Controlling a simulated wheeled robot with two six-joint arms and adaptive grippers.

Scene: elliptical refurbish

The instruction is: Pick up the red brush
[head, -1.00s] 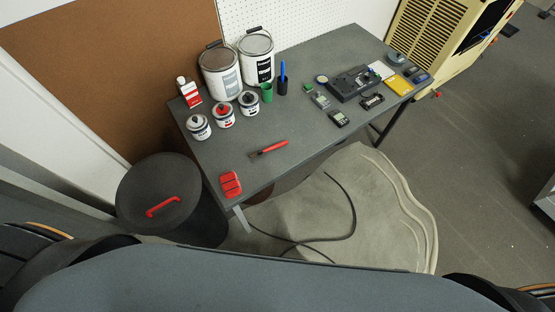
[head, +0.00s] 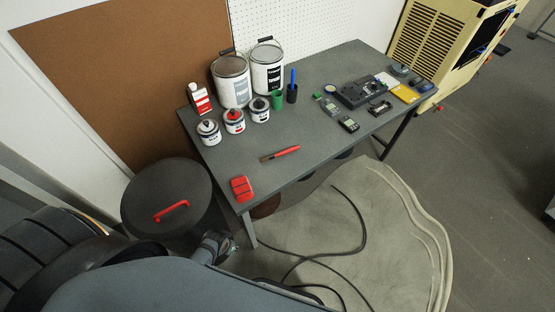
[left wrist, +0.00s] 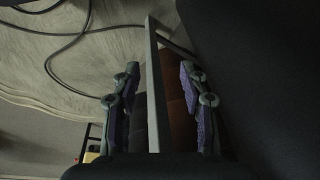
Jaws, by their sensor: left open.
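The red brush (head: 280,153) lies flat on the grey table, near its front edge, with its red handle pointing right and its dark head to the left. My left gripper (head: 222,246) shows in the head view low beside the table's front left leg, below the tabletop and well short of the brush. In the left wrist view my left gripper (left wrist: 158,95) has its two fingers apart. A grey table leg shows between the fingers in that picture; whether it is touching them I cannot tell. My right gripper is not in view.
The table (head: 320,135) also holds paint cans (head: 231,82), small tins, a red block (head: 241,189) and electronic parts on the right. A black bin (head: 165,195) stands left of the table. A cable (head: 362,235) lies on the floor in front.

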